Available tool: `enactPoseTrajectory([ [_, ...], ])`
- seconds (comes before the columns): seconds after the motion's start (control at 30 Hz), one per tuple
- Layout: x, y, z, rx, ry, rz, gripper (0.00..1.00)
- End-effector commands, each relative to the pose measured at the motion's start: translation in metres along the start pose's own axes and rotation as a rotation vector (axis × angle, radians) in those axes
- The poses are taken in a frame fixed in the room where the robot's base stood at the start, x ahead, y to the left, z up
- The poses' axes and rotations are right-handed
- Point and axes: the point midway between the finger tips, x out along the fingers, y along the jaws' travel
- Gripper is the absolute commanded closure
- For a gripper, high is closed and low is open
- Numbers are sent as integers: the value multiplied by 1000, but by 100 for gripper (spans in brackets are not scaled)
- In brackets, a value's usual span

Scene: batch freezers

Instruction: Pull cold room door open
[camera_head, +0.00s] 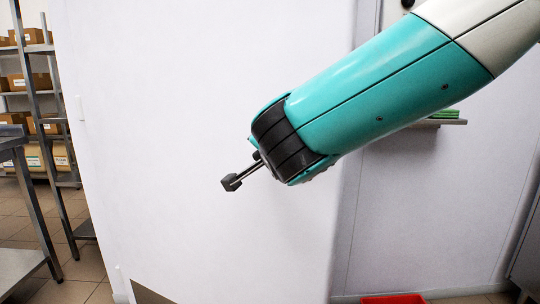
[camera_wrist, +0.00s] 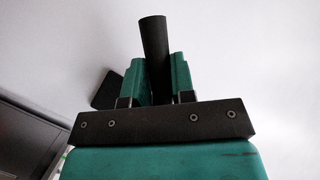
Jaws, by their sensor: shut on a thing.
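The cold room door (camera_head: 190,90) is a broad white panel filling the middle of the head view, with a metal plate low on it. Its dark handle (camera_head: 231,183) shows in the head view as a thin rod with a black block, sticking out past my wrist. In the wrist view my gripper (camera_wrist: 157,64) has its two green fingers on either side of the dark round handle bar (camera_wrist: 153,35), shut on it. My arm hides the fingers in the head view. I cannot tell how far the door stands from its frame.
Metal shelving (camera_head: 50,120) with cardboard boxes (camera_head: 30,82) stands at the left beyond the door edge, beside a steel table (camera_head: 30,190). A small shelf (camera_head: 440,122) is on the wall at right. A red object (camera_head: 393,299) lies low at the bottom. Tiled floor shows at left.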

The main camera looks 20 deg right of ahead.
Motion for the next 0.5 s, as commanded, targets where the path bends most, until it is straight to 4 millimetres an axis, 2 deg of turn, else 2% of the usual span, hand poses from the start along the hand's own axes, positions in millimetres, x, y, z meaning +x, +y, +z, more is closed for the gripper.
enactPoseTrajectory([
  [0.1, -6, 0, -4, 6, 16, -1, 100],
  [0.37, -6, 2, -8, 5, 23, 8, 100],
  [0.4, -6, 2, -8, 5, 23, 8, 72],
  [0.5, -6, 2, -7, 5, 22, 9, 51],
])
